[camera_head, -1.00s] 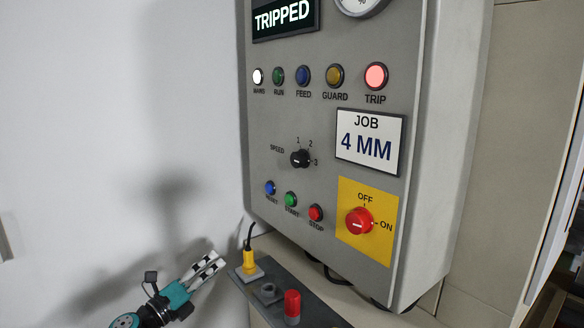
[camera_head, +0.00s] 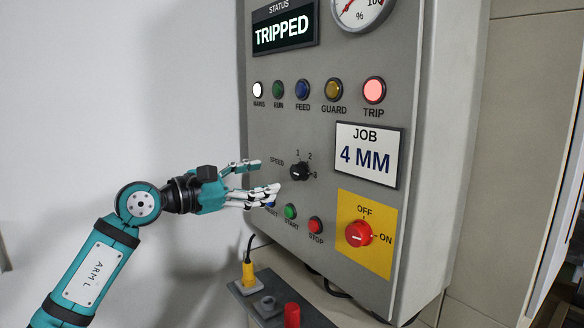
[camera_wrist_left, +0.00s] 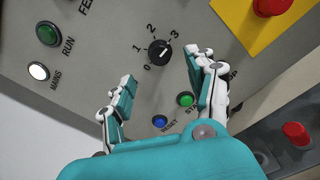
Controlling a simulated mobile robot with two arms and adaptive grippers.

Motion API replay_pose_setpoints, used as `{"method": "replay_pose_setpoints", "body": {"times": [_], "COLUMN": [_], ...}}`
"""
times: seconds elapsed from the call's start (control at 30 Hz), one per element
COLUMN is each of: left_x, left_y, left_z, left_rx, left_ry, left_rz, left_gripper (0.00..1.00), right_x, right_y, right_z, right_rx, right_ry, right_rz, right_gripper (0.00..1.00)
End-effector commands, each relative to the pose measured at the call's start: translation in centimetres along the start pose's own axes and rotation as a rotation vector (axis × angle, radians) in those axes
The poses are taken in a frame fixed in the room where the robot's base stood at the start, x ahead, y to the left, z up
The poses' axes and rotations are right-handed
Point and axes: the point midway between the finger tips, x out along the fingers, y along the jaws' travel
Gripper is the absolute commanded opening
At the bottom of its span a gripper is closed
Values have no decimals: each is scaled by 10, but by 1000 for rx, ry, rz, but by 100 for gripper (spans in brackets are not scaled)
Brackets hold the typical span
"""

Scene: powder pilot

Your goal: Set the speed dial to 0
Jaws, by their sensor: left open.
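The speed dial (camera_head: 300,171) is a black knob on the grey control panel, with numbers around it. In the left wrist view the dial (camera_wrist_left: 160,53) shows a white mark that appears to point toward 3; the 0 is at its lower left. My left gripper (camera_head: 268,178) is open, just left of the dial in the head view. In the left wrist view its fingers (camera_wrist_left: 163,68) are spread to either side below the dial, with nothing between them. I cannot tell any contact with the panel. My right gripper is not in view.
Blue, green (camera_head: 290,211) and red (camera_head: 315,224) buttons sit below the dial; a finger partly covers the blue one. A red rotary switch (camera_head: 358,234) on a yellow plate is at lower right. The display (camera_head: 284,29) reads TRIPPED. A ledge below carries a yellow plug (camera_head: 249,273).

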Motion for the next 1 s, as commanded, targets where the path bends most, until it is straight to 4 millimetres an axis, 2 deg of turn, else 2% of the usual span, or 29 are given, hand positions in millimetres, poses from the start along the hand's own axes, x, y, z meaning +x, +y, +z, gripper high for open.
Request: {"method": "replay_pose_setpoints", "body": {"times": [0.03, 0.2, 0.4, 0.57, 0.83, 1.0], "left_x": [13, 47, 74, 83, 84, 84], "left_y": [2, 1, 1, 0, 0, 0], "left_z": [4, 3, 2, 0, 0, 0], "left_rx": [-4, -4, -4, -2, -2, -2], "left_ry": [-4, -3, -2, -1, -1, -1], "left_rz": [-1, -1, 0, 1, 1, 1], "left_gripper": [57, 57, 57, 57, 57, 35], "right_x": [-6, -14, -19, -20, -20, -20], "right_y": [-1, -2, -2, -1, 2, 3], "right_z": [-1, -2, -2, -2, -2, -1], "right_rx": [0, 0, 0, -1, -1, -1], "right_ry": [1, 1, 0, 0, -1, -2], "right_rz": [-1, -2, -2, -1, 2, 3], "right_gripper": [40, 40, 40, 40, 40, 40]}}
